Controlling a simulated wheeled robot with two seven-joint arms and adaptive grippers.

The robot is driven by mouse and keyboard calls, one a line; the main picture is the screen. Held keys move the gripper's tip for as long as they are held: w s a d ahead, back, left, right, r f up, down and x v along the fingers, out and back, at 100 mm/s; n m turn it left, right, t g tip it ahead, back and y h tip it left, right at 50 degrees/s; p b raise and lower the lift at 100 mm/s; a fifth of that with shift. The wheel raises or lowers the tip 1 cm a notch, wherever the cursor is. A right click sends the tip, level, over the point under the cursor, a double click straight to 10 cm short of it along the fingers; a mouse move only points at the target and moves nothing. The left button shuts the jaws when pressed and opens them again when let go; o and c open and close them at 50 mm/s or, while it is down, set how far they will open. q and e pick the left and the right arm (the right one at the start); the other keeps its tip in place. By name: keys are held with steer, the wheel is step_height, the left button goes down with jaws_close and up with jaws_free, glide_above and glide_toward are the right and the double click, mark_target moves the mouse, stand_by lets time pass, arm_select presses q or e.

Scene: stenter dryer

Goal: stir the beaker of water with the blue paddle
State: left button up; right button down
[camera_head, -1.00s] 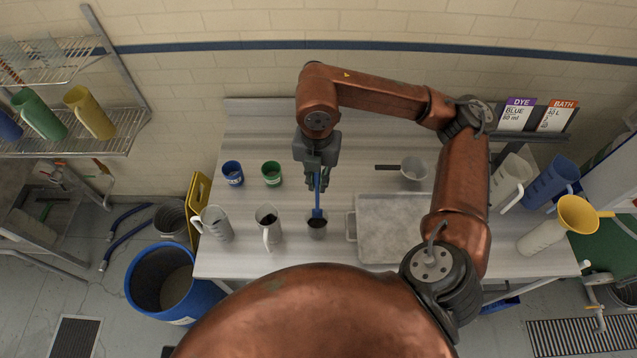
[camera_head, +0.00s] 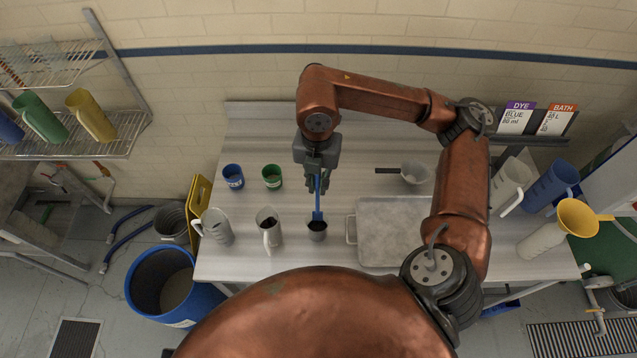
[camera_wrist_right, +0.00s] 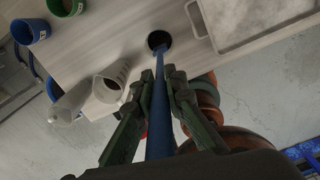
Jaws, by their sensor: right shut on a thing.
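My right gripper (camera_head: 319,183) points down over the table and is shut on the blue paddle (camera_head: 318,203). I cannot tell how deep the paddle reaches into the beaker. My left gripper is not in view.
Left of the beaker stand a jug with dark contents (camera_head: 268,230) and a pale jug (camera_head: 216,228). Blue (camera_head: 233,176) and green (camera_head: 272,176) cups stand behind. A metal tray (camera_head: 385,257) lies close on the right. A strainer (camera_head: 414,171) lies behind the tray.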

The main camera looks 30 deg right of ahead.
steer(key=shift+r+p, duration=1.35)
steer(key=shift+r, duration=1.15)
